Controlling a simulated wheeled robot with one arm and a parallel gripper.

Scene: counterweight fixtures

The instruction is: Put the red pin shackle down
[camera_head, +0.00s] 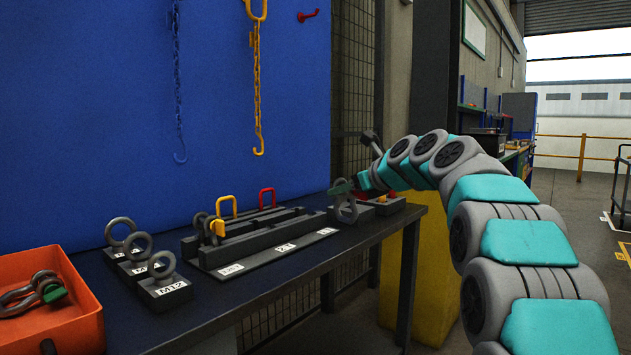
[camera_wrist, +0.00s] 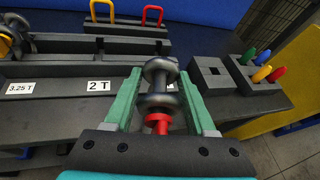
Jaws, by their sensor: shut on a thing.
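The red pin shackle (camera_head: 346,213) is grey metal and hangs from my gripper (camera_head: 343,188) above the right end of the bench rack. In the wrist view, its rounded metal body (camera_wrist: 160,70) is between the green fingers of my gripper (camera_wrist: 160,88), and its red pin end faces the camera. The fingers are shut on it. The dark rack (camera_head: 255,258) has long bars and labelled places; 3.25 T and 2 T are readable in the wrist view. The shackle and gripper hide part of the rack's right side there.
A block with several coloured pegs (camera_wrist: 262,74) is right of the rack. Eye bolts in blocks (camera_head: 165,290) stand left of it. An orange bin (camera_head: 88,325) holds a green-pinned shackle. Yellow (camera_head: 227,201) and red (camera_head: 267,191) loops stand behind the rack's front.

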